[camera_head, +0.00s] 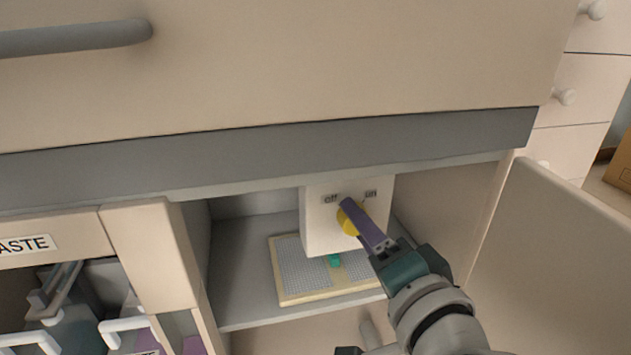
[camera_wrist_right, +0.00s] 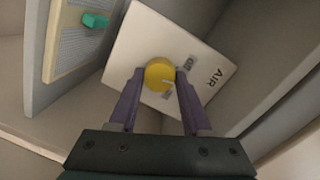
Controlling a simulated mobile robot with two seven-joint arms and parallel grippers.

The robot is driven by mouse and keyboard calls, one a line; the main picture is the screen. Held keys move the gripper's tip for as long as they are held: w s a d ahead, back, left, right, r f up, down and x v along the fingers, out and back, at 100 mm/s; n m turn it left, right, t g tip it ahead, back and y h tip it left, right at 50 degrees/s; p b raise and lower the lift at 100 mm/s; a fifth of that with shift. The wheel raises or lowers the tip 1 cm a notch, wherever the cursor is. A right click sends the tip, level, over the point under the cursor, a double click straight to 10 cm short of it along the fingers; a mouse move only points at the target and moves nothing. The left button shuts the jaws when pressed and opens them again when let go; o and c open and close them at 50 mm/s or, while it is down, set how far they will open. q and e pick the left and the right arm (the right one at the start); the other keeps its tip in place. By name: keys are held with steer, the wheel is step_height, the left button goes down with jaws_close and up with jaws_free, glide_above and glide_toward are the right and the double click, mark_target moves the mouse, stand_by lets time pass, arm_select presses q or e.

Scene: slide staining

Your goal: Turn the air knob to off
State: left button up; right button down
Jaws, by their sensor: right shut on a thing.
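The yellow air knob (camera_head: 347,219) sits on the front of a white box (camera_head: 320,238) under the grey counter edge. The box has "off" at left and "on" at right in the head view. My right gripper (camera_head: 348,206) reaches up from the lower right, its purple fingers at the knob. In the right wrist view, the fingers are on both sides of the knob (camera_wrist_right: 159,75), shut on it. A pale mark on the knob points roughly between the two labels there. The word AIR is printed on the box. My left gripper is not in view.
The box hangs in an open cabinet with a grey shelf (camera_head: 240,285). An open door (camera_head: 560,260) stands at right. A WASTE drawer (camera_head: 45,245) and white handles are at left.

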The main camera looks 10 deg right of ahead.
steer(key=n+p, duration=0.2)
steer(key=n, duration=0.3)
steer(key=shift+a+n+h, duration=0.1)
steer(key=shift+n+h, duration=0.3)
steer(key=shift+p, duration=0.3)
steer(key=shift+c, duration=1.8)
jaws_free()
